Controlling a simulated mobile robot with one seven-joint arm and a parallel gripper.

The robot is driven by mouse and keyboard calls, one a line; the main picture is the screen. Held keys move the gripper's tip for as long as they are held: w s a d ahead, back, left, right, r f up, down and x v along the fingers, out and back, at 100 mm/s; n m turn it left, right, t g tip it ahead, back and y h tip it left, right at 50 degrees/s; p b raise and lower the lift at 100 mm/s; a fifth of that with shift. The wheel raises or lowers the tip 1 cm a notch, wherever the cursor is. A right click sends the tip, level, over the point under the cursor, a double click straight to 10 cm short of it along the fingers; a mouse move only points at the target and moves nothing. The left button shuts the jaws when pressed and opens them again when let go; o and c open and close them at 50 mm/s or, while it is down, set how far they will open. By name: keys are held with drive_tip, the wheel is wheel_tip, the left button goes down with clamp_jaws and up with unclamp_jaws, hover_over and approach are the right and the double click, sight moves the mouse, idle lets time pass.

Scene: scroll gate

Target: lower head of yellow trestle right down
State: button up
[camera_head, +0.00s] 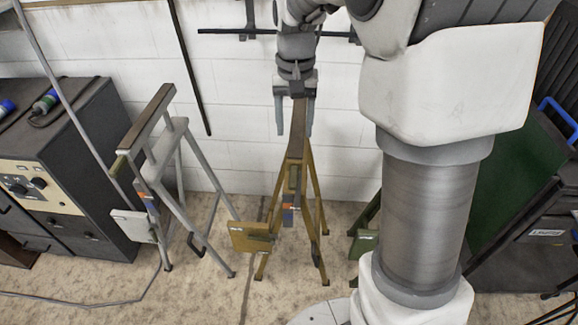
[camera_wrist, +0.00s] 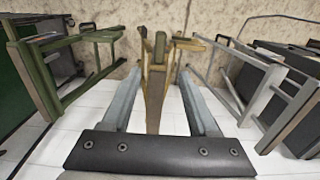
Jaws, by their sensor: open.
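The yellow trestle (camera_head: 290,185) stands upright on the floor in front of the white wall, in the middle of the head view. Its head (camera_head: 299,122) is a brown-topped bar, seen nearly end-on and raised above the splayed legs. A square yellow plate (camera_head: 250,237) sticks out low at its left. My gripper (camera_head: 294,128) is at the far end of the head, fingers pointing down, one on each side of it. In the wrist view the open fingers (camera_wrist: 160,100) straddle the yellow trestle's head (camera_wrist: 157,98), with gaps on both sides.
A grey trestle (camera_head: 175,170) stands to the left, beside a dark cabinet (camera_head: 75,170). A green trestle (camera_head: 365,238) is partly hidden behind my arm; it shows fully at left in the wrist view (camera_wrist: 40,75). Floor in front of the yellow trestle is clear.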

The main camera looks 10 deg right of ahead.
sight(294, 176)
wheel_tip(294, 176, down, 15)
drive_tip(key=shift+f+b, duration=0.1)
drive_tip(key=shift+b, duration=1.1)
drive_tip(key=shift+c, duration=0.3)
clamp_jaws()
